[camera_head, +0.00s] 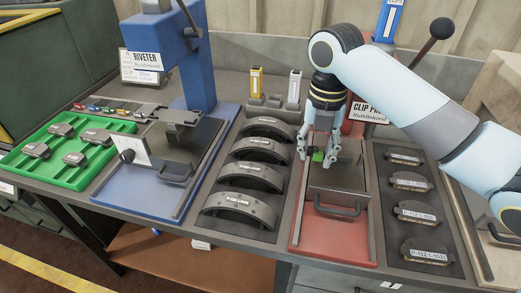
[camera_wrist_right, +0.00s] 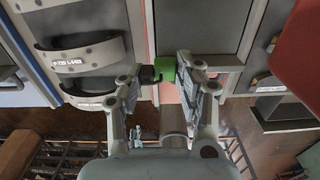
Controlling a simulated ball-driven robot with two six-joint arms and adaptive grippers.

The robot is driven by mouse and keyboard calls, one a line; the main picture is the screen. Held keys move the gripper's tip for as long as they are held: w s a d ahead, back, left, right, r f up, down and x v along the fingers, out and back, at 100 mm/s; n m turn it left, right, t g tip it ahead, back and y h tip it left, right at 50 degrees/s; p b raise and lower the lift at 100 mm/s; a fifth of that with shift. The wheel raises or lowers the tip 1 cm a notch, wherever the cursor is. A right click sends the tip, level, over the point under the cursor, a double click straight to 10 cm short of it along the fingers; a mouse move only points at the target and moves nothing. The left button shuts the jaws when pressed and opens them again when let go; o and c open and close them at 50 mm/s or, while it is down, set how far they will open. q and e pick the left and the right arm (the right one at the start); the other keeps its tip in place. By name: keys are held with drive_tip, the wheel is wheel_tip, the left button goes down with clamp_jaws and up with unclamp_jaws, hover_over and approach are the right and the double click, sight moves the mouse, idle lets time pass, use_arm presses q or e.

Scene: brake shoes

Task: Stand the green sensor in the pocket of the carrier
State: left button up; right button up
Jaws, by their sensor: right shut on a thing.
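The green sensor (camera_head: 318,156) is between the fingertips of my right gripper (camera_head: 317,152), over the red clip press base. In the right wrist view, the green sensor (camera_wrist_right: 165,68) has a black end piece pointing left. The right gripper (camera_wrist_right: 162,74) is shut on it, with a finger on each side. A low grey holder (camera_head: 264,103) at the back looks like the carrier. A yellow block (camera_head: 256,82) and a white block (camera_head: 294,88) stand upright there. The holder is behind and left of the right gripper, clear of it. The left gripper is out of view.
The red press base (camera_head: 328,245) has a grey plate and a handle below the right gripper. A grey tray of curved brake shoes (camera_head: 240,210) lies left of it. A tray of labelled pads (camera_head: 408,182) lies right. A blue riveter (camera_head: 178,60) rises at the left back.

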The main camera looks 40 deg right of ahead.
sight(267, 165)
drive_tip(key=shift+w, duration=0.25)
drive_tip(key=w+a+f, duration=0.1)
drive_tip(key=w, duration=0.1)
drive_tip(key=w+a+f, duration=0.1)
drive_tip(key=w, duration=0.1)
drive_tip(key=w+a+f, duration=0.1)
drive_tip(key=w+f, duration=0.1)
drive_tip(key=shift+w+a+f, duration=0.1)
drive_tip(key=shift+w+a, duration=0.05)
drive_tip(key=shift+w, duration=0.25)
drive_tip(key=w+f, duration=0.1)
drive_tip(key=w+a+f, duration=0.1)
drive_tip(key=shift+w, duration=0.4)
drive_tip(key=shift+w+a+f, duration=0.1)
drive_tip(key=shift+w+f, duration=0.3)
drive_tip(key=shift+f, duration=0.05)
wheel_tip(267, 165, down, 3)
drive_tip(key=shift+f, duration=0.2)
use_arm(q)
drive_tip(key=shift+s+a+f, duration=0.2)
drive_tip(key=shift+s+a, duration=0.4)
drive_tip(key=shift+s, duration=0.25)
use_arm(e)
drive_tip(key=shift+f, duration=0.15)
drive_tip(key=o, duration=1)
drive_tip(key=shift+f, duration=0.1)
